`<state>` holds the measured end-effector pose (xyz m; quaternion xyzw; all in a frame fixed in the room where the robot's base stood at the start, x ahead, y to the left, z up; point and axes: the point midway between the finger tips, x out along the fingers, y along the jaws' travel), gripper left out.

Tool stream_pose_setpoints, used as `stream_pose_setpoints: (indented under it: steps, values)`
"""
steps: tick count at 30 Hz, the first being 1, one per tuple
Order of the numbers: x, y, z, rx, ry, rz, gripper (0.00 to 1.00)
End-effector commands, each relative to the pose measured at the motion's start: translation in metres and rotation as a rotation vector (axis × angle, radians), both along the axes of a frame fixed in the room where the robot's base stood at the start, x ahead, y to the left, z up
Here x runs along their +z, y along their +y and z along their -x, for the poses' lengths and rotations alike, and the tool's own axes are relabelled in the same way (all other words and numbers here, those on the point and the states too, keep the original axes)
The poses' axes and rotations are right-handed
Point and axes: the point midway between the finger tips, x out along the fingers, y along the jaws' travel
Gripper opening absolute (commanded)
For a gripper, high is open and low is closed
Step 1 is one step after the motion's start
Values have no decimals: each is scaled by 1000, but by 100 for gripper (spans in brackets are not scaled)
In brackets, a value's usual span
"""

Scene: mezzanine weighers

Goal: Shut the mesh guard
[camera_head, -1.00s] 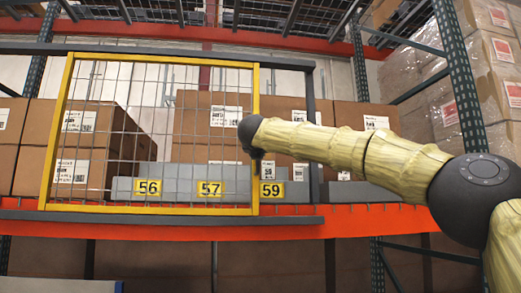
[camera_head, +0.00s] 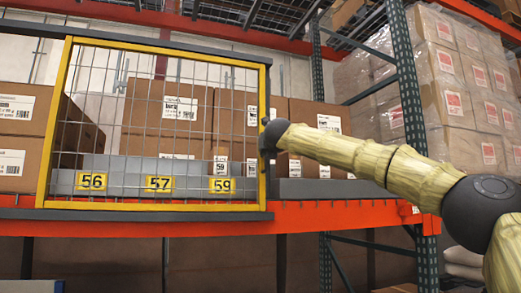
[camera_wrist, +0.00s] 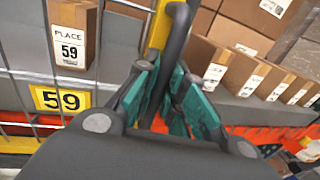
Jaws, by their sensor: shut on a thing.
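The mesh guard (camera_head: 155,206) is a yellow-framed wire panel on dark rails in front of the shelf bay. Its right upright lies by the right end of the upper rail (camera_head: 200,49), and the plates 56, 57 and 59 show behind its mesh. My gripper (camera_head: 267,140) is at the guard's right upright. In the wrist view my gripper (camera_wrist: 166,80) has its teal fingers closed around a dark grey bar handle (camera_wrist: 178,40) beside the yellow upright (camera_wrist: 160,22). The fingertips partly hide the handle's lower part.
Cardboard boxes (camera_head: 180,105) and grey bins stand behind the mesh. The orange shelf beam (camera_head: 340,214) runs below the guard. A green rack post (camera_head: 407,100) and wrapped carton stacks (camera_head: 455,90) stand to the right.

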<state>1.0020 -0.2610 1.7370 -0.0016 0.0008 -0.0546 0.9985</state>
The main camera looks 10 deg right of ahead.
Motion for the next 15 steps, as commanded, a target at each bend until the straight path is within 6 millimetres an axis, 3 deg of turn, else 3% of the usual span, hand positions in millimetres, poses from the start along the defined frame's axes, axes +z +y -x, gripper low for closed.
stream_pose_setpoints:
  steps: [8,9,12,15]
  values:
    - [2,-5,1,-6,-3,-1,0]
    - [2,-5,1,-6,-3,-1,17]
    - [2,-5,1,-5,-3,-1,34]
    - [2,-3,0,-3,-2,-1,34]
